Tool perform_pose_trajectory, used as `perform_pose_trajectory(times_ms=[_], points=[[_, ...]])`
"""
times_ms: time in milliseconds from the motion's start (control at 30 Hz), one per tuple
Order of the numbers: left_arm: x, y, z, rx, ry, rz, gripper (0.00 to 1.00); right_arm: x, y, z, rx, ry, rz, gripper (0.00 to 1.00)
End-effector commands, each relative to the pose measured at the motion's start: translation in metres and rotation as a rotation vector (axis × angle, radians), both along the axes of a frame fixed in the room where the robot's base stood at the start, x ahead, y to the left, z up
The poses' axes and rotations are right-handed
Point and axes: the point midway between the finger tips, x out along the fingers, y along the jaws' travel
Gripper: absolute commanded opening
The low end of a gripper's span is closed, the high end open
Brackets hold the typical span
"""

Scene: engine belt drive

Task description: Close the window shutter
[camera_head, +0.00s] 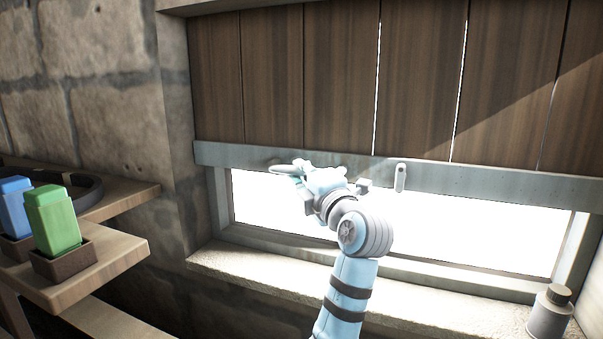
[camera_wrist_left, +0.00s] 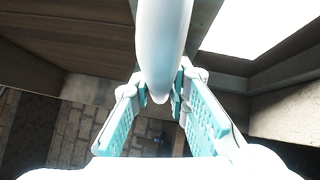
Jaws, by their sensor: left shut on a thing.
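The window shutter (camera_head: 340,75) is made of brown vertical planks with a grey metal bar (camera_head: 480,178) along its lower edge. It covers the upper part of the window, and a bright gap (camera_head: 420,230) shows below the bar. My left gripper (camera_head: 297,170) is at the bar, left of its middle. In the left wrist view its two fingers (camera_wrist_left: 163,92) are shut on a smooth pale rounded handle (camera_wrist_left: 163,40). Most of the handle is hard to make out in the head view. My right gripper is not in view.
A small pale latch (camera_head: 400,178) sits on the bar right of my gripper. A stone sill (camera_head: 270,279) runs below, with a grey bottle (camera_head: 549,315) at its right end. At left, wooden shelves (camera_head: 120,262) hold a green block (camera_head: 52,220) and a blue block (camera_head: 14,208).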

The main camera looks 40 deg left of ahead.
Motion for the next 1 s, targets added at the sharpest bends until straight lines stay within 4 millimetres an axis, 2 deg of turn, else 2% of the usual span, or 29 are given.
perform_pose_trajectory(times_ms=[433,467,500,833,1000], points=[[-0.001,0.000,-0.003,0.002,0.001,0.003,0.00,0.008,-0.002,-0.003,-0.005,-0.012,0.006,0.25],[-0.001,0.000,-0.003,0.002,0.000,0.003,0.20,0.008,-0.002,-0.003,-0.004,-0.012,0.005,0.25],[-0.001,0.000,-0.003,0.003,-0.001,0.003,0.25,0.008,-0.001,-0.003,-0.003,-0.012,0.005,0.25],[-0.002,-0.003,-0.004,0.000,-0.001,0.000,0.25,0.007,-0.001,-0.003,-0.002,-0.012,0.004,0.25],[-0.014,-0.032,-0.009,-0.002,-0.002,-0.005,0.25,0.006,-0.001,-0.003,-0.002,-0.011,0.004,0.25]])
